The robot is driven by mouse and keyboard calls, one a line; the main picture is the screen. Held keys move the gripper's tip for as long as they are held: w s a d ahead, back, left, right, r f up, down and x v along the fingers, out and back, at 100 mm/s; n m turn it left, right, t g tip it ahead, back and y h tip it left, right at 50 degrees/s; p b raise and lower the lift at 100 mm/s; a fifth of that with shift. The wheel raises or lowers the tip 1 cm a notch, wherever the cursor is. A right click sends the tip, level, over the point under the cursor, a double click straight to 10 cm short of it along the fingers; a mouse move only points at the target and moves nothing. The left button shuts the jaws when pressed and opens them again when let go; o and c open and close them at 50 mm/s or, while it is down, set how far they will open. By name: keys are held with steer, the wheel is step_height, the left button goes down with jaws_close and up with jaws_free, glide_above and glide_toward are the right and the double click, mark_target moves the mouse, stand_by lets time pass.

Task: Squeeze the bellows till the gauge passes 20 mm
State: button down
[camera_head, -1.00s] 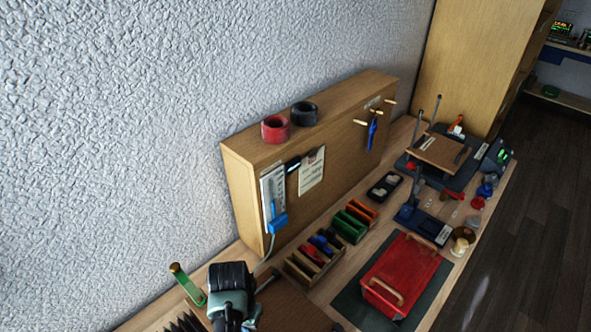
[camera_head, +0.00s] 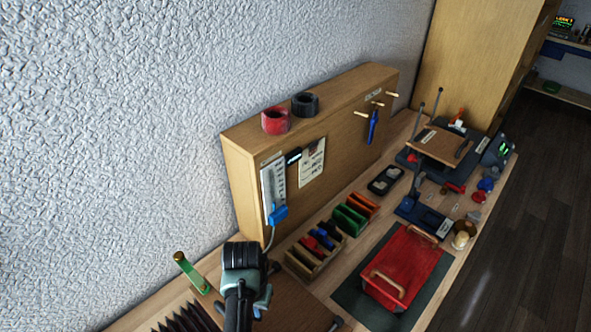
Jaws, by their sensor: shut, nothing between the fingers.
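My gripper (camera_head: 240,308) is at the bottom of the view, below a black and teal wrist; its fingertips are not clear, but it looks shut and empty. It is over or beside a brown board (camera_head: 290,303). Dark pleated folds (camera_head: 187,319), likely the bellows, show to its left, cut off by the lower edge. I cannot tell whether the gripper touches the board. A white scale card (camera_head: 272,187), likely the gauge, is on the front of a wooden cabinet, with a blue piece (camera_head: 278,214) and a hose at its foot. Its reading is too small to read.
The wooden cabinet (camera_head: 237,180) stands against the wall, with red and black rolls on top. A green post (camera_head: 190,272) stands left of my wrist. A divided wooden tray (camera_head: 315,252) and a red box (camera_head: 408,262) on a dark mat lie to the right.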

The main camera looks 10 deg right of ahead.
steer(key=shift+w+d, duration=0.1)
steer(key=shift+d, duration=0.05)
steer(key=shift+r, duration=0.15)
step_height(320, 180, up, 8)
steer(key=p, duration=0.7)
steer(key=shift+p, duration=0.35)
stand_by(0.4)
